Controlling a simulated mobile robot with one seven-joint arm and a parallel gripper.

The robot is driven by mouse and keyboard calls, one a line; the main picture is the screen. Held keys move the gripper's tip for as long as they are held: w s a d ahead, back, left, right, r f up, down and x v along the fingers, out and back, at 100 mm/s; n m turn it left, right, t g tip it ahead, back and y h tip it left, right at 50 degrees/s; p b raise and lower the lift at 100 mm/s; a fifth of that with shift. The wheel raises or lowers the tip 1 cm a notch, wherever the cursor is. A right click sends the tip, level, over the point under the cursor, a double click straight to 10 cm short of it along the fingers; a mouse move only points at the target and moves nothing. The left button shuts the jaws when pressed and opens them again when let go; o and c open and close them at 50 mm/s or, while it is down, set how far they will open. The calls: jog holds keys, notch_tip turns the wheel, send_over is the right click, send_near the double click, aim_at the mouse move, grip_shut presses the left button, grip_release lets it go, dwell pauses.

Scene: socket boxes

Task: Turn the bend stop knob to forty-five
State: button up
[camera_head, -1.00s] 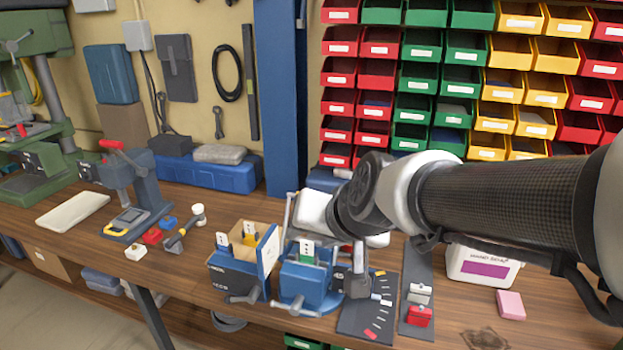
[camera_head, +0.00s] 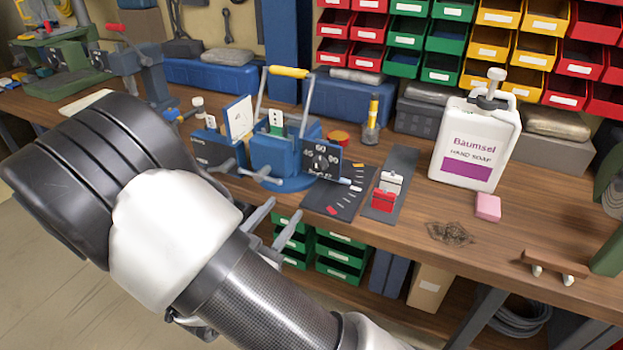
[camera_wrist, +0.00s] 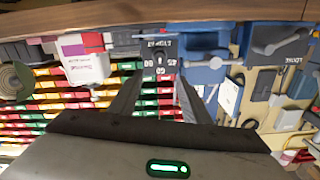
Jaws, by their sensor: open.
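The bend stop knob (camera_head: 322,161) is a dark round knob on a dark plate (camera_head: 311,172) marked 45, 60 and 90. The plate is on the front of a blue bending tool (camera_head: 272,155) on the workbench. The mark that the knob points to is too small to read surely. In the wrist view the knob (camera_wrist: 161,62) shows upside down, beyond and between my fingertips. My gripper (camera_head: 276,221) is open and empty in front of the bench edge, apart from the knob; it also shows in the wrist view (camera_wrist: 158,84).
Upright lever rods with a yellow grip (camera_head: 288,72) rise above the tool. A dark scale mat (camera_head: 335,203) and a red-and-white clamp (camera_head: 386,190) lie to its right, then a soap jug (camera_head: 473,145) and a pink block (camera_head: 488,207). Green drawers (camera_head: 340,253) stand under the bench.

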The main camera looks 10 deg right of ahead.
aim_at(316, 168)
jog(key=b+x, duration=0.1)
jog(key=x, duration=1.6)
jog(key=shift+w+d+r+b, duration=0.1)
jog(key=shift+w+r+b, duration=0.1)
jog(key=shift+b, duration=0.15)
jog(key=shift+s, duration=0.1)
jog(key=c, duration=1)
jog(key=shift+c, duration=0.2)
jog(key=n+p, duration=0.3)
jog(key=n, duration=0.2)
jog(key=shift+r+p, duration=0.1)
jog(key=shift+p, duration=0.2)
jog(key=n+p, duration=0.2)
jog(key=n, duration=0.3)
jog(key=shift+n+p, duration=0.3)
jog(key=shift+n, duration=0.1)
